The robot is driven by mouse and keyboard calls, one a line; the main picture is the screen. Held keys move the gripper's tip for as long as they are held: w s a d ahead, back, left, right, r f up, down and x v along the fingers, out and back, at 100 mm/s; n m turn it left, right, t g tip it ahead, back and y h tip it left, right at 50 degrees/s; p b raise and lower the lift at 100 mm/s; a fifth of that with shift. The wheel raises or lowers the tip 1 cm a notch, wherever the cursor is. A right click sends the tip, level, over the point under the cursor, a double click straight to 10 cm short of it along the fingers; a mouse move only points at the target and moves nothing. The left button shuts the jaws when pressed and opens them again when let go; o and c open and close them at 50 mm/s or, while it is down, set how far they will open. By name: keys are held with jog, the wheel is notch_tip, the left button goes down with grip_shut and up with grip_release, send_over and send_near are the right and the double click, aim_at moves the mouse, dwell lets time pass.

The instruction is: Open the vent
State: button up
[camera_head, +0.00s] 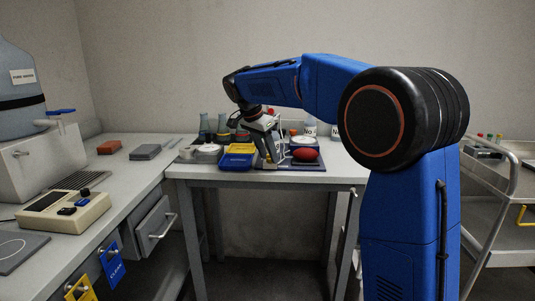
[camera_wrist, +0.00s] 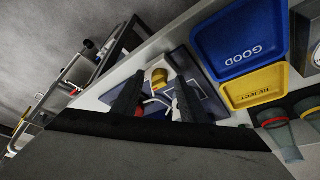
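I cannot make out a drying oven or its vent in either view. My gripper (camera_head: 268,155) hangs pointing down over the back table, beside the blue tray (camera_head: 236,161). In the wrist view my gripper's two dark fingers (camera_wrist: 158,82) stand apart, open. No object is visibly held. The blue tray marked GOOD (camera_wrist: 238,42) and the yellow REJECT tray (camera_wrist: 257,88) lie to the right of the fingers in the wrist view.
Flasks (camera_head: 204,128) and a red oval object (camera_head: 305,154) stand on the back table (camera_head: 345,171). The left bench holds a beige device (camera_head: 62,212) and a water tank (camera_head: 22,92). A metal cart (camera_head: 500,205) stands at right. Floor between bench and table looks clear.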

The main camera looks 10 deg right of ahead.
jog(key=shift+r, duration=0.1)
jog(key=v, duration=1.7)
jog(key=s+d+f+n+t+y, duration=0.1)
jog(key=s+d+f+n, duration=0.35)
jog(key=s, duration=0.55)
jog(key=s+d+f+n+y, duration=0.1)
jog(key=s+d+f+n, duration=0.2)
jog(key=s+d+f, duration=0.5)
jog(key=s+f+n+t+y, duration=0.1)
jog(key=s+f+n, duration=0.4)
jog(key=s+f, duration=1.4)
jog(key=s+d+y, duration=0.1)
jog(key=s, duration=0.2)
jog(key=shift+s+t, duration=0.35)
jog(key=shift+t, duration=0.05)
